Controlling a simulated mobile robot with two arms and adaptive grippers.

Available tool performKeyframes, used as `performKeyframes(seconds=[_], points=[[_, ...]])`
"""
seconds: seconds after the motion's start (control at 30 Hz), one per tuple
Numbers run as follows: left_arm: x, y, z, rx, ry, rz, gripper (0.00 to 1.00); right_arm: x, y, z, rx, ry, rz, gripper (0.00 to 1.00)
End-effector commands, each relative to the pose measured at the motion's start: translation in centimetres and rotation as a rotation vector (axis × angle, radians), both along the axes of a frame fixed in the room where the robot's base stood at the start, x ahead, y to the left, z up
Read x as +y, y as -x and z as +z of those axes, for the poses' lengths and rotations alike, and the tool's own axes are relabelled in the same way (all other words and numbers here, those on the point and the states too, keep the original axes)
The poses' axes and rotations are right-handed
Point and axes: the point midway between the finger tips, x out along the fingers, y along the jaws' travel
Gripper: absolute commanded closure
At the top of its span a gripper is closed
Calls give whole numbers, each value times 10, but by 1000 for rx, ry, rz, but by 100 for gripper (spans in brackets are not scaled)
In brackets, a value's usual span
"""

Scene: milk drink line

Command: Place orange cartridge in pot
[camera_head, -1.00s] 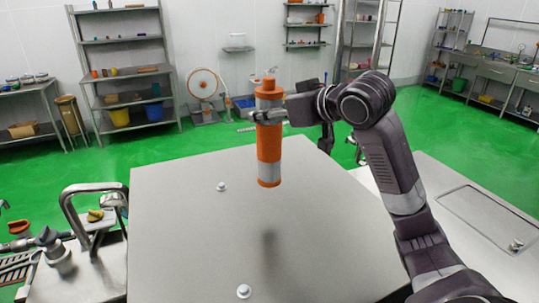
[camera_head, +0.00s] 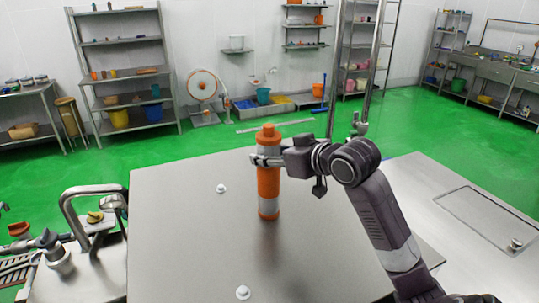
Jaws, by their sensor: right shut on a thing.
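The orange cartridge (camera_head: 268,184) is an upright cylinder with pale grey bands and a narrower orange cap. My right gripper (camera_head: 266,160) is shut around its upper part, reaching in from the right. The cartridge's lower end is over the grey metal table top (camera_head: 185,255), close to the surface. I cannot tell whether it touches. No pot that I can make out stands on the table. My left gripper is not in view.
Two small white knobs, one at the back (camera_head: 221,188) and one at the front (camera_head: 242,292), stick up from the table top. A bent metal pipe (camera_head: 66,205) stands at the left. The table's left part is clear.

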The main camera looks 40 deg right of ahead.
Motion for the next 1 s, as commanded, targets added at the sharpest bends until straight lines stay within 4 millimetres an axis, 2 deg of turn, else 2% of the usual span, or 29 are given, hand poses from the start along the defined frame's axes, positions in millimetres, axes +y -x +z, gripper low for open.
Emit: performKeyframes(seconds=[0.2,0.23,0.4,0.73,0.87,1.0], points=[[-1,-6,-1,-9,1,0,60,0,0,-3,0,0,0,98],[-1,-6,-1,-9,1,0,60,0,0,-3,1,0,1,56],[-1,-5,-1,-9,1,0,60,0,0,-3,1,0,1,39],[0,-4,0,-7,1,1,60,0,1,2,0,0,0,39],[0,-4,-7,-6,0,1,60,-1,16,5,-1,1,-1,39],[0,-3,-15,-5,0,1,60,-2,43,16,-2,3,-1,39]])
